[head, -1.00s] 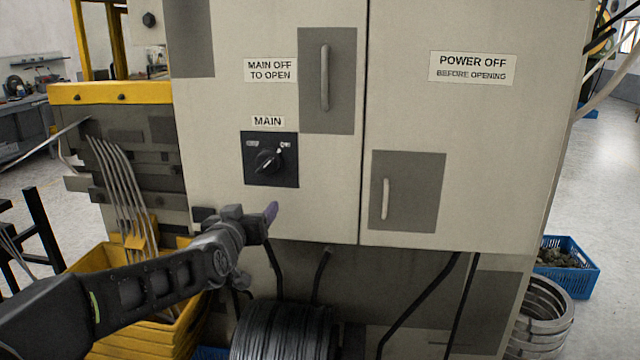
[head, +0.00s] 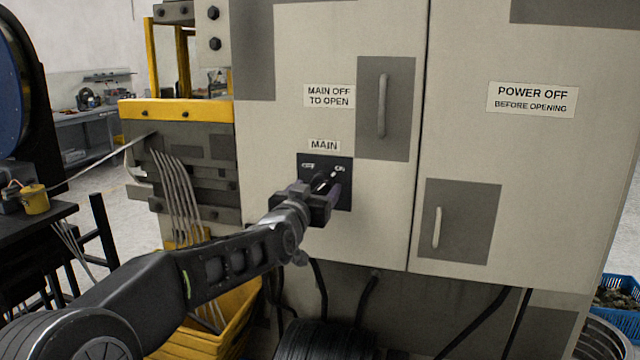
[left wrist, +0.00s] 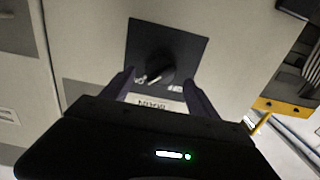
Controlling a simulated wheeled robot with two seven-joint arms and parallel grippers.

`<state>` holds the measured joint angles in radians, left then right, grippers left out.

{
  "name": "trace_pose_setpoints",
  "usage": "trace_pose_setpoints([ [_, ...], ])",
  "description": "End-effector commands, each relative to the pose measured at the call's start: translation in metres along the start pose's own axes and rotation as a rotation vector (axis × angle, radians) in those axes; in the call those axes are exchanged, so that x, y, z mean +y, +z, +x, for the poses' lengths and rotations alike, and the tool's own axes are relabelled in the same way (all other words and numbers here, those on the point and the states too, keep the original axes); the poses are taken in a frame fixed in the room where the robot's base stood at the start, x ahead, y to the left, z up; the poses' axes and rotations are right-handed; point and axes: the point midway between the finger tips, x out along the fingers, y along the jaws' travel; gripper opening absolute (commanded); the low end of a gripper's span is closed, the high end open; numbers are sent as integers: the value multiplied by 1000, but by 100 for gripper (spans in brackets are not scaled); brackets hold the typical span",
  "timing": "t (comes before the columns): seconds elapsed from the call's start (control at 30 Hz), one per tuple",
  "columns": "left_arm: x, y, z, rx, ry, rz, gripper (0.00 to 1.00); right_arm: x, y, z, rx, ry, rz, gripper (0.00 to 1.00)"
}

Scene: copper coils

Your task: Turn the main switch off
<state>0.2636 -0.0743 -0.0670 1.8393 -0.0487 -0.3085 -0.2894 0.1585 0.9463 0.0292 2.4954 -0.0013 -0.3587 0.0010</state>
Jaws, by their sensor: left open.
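The main switch is a black rotary knob (left wrist: 157,64) on a dark square plate (head: 344,199), under a MAIN label (head: 324,145) on the grey cabinet. Its white pointer slants to the upper right, towards ON, in the head view. My left gripper (head: 325,192) is in front of the plate and hides much of the knob in the head view. In the left wrist view the open fingers of my left gripper (left wrist: 158,78) are spread on either side of the knob, with gaps between. I cannot tell how far the tips are from the plate. My right gripper is not in view.
Cabinet doors with a handle (head: 382,106) above right of the switch and another handle (head: 437,227) further right. Cables and a black coil (head: 325,340) lie below. A yellow crate (head: 235,315) stands under my left arm. A dark table (head: 50,220) is at left.

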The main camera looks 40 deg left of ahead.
Motion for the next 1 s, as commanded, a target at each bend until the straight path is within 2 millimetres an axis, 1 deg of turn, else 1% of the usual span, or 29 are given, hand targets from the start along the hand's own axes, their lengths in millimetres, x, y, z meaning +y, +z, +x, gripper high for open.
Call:
trace_pose_setpoints([
  [0.03,0,0,9,-2,0,1,69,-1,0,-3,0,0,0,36],
  [0.1,0,0,18,-2,0,0,69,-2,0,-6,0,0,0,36],
  [0.2,0,0,28,-1,0,0,69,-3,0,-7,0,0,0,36],
  [0.33,0,0,33,-1,0,0,69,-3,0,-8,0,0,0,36],
  [0.57,0,1,33,-1,0,0,68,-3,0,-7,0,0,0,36],
  [1.0,0,0,33,-1,0,0,32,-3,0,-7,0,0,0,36],
])
